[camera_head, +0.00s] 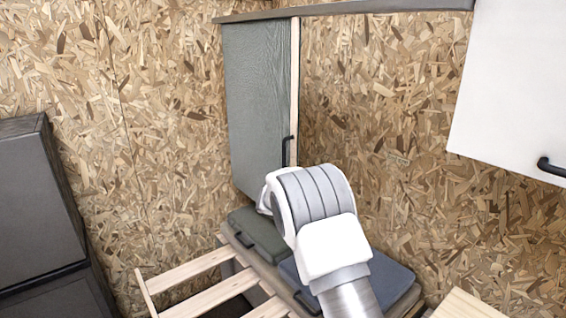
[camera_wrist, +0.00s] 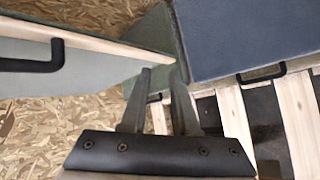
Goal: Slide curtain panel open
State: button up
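The curtain panel (camera_head: 258,105) is a tall grey-green sheet with a pale wooden strip down its right edge. It hangs below a dark rail (camera_head: 350,8) at the back left. Its black handle (camera_head: 288,151) is on the right edge, just above my arm. In the wrist view the panel (camera_wrist: 20,52) lies at the left, with its black handle (camera_wrist: 40,55) left of my fingers and apart from them. My gripper (camera_wrist: 162,71) has its two fingers apart with nothing between them. In the head view my wrist hides the fingers.
A green lid (camera_head: 258,234) and a blue lid (camera_head: 392,283) with black handles lie below the panel. Wooden slats (camera_head: 195,268) are in front. A dark cabinet (camera_head: 40,210) stands left. A white cabinet (camera_head: 515,85) hangs right. The chipboard wall right of the panel is bare.

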jog(key=d+m+y, duration=0.1)
jog(key=m+y, duration=0.1)
jog(key=m+t+y+b, duration=0.65)
jog(key=m+y, duration=0.25)
jog(key=m, duration=0.3)
send_near(285, 155)
jog(key=x, duration=1)
jog(key=shift+w+a, duration=0.2)
jog(key=shift+w, duration=0.15)
grip_shut()
dwell(0.5)
